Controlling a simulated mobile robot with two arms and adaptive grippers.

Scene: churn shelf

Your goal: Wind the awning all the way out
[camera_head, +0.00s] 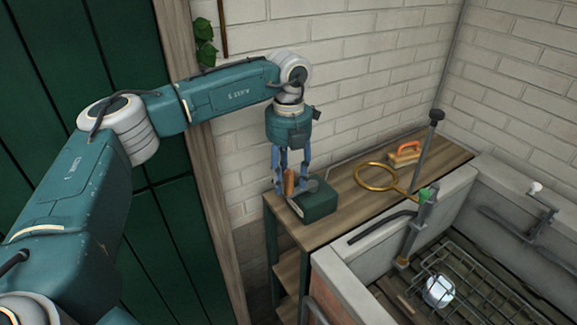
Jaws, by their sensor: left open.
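A dark green box (321,206) sits at the near left end of the wooden shelf top. A grey metal crank arm (296,208) shows at its left side, with an upright orange-brown handle (289,183). My left gripper (294,180) points down over the crank, its blue fingers apart on either side of the handle. I cannot tell whether they touch it. Part of the crank is hidden behind the fingers. No awning is visible. My right gripper is not in view.
The wooden shelf (343,206) stands against a white brick wall. It also holds a brass ring (361,180) and an orange-handled brush (405,153). At right is a stone sink (345,290) with a tap, a metal rack (470,275) and a glass (438,292). A green door is at left.

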